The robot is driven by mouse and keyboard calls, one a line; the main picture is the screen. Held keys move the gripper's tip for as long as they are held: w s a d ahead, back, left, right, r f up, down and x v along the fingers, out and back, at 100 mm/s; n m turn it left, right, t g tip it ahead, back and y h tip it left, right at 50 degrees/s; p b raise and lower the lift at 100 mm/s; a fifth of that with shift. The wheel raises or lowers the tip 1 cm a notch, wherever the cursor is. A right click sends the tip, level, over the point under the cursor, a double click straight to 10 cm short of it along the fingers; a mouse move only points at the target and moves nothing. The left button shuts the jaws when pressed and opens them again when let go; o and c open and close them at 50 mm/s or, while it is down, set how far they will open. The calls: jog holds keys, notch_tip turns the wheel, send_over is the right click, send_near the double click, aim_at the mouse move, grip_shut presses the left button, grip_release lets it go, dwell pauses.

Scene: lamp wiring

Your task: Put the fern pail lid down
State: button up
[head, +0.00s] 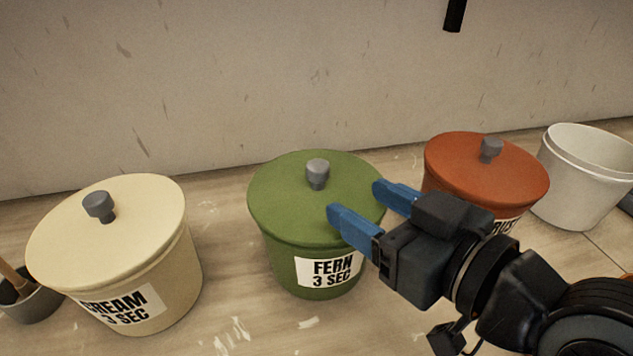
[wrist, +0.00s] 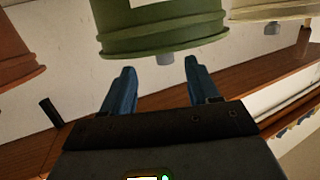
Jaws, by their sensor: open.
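The green fern pail (head: 285,266) stands upright, labelled "FERN 3 SEC". Its green lid (head: 285,205) sits on top, with a grey knob (head: 317,172) in the middle. My gripper (head: 356,198) is open and empty, with blue fingers pointing toward the knob from the right front. The knob is clear of the fingers. In the wrist view, which shows the scene upside down, the lid (wrist: 165,42) and knob (wrist: 166,59) lie just beyond the fingertips (wrist: 159,66). My gripper covers part of the lid's right edge in the head view.
A cream lidded pail (head: 160,270) stands left and a rust-red lidded pail (head: 470,180) right. A white pail without a lid (head: 580,190) is at far right. A small grey pot (head: 35,305) holds a stick at far left. A wall (head: 250,80) rises behind.

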aim_at(325, 180)
jog(key=x, duration=0.4)
jog(key=p+x, duration=0.1)
jog(key=x, duration=0.1)
jog(key=shift+w+a+r, duration=0.15)
jog(key=shift+a+r, duration=0.05)
jog(key=shift+a, duration=0.25)
grip_shut()
jog(key=shift+r, duration=0.15)
